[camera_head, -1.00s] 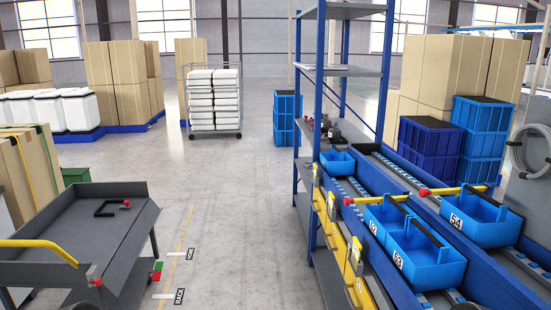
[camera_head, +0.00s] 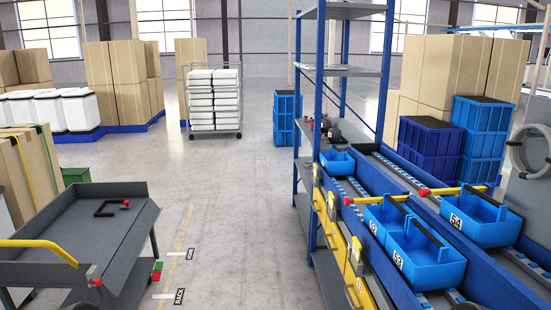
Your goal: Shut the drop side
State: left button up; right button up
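A dark grey cart (camera_head: 75,222) with a shallow tray stands at the left. Its long right side panel (camera_head: 133,240) slants outward from the tray floor rather than standing upright; I take this to be the drop side. A red knob (camera_head: 94,273) sits at the cart's near corner, beside a yellow push bar (camera_head: 40,246). Neither of my grippers is in view, and nothing touches the panel.
A blue flow rack (camera_head: 325,200) with blue bins (camera_head: 427,257) and yellow bars with red knobs fills the right. Floor labels and a yellow line (camera_head: 185,230) lie beside the cart. The aisle between cart and rack is clear. A white-crate trolley (camera_head: 214,102) stands farther back.

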aim_at(114, 280)
jog(key=i+u, duration=0.1)
jog(key=u, duration=0.3)
jog(key=i+u, duration=0.1)
jog(key=u, duration=0.3)
jog(key=i+u, duration=0.1)
jog(key=u, duration=0.65)
jog(key=i+l+u, duration=0.35)
jog(key=i+l, duration=0.2)
jog(key=i+l+u, duration=0.2)
jog(key=l, duration=0.2)
jog(key=i+l+u, duration=0.15)
jog(key=i+l, duration=0.15)
jog(key=i+l+u, duration=0.2)
jog(key=l, duration=0.3)
jog(key=i+l+u, duration=0.15)
jog(key=l, duration=0.3)
jog(key=i+l, duration=0.15)
jog(key=l, duration=0.2)
jog(key=i+l, duration=0.1)
jog(key=l, duration=0.25)
jog(key=i+l, duration=0.15)
jog(key=l, duration=0.2)
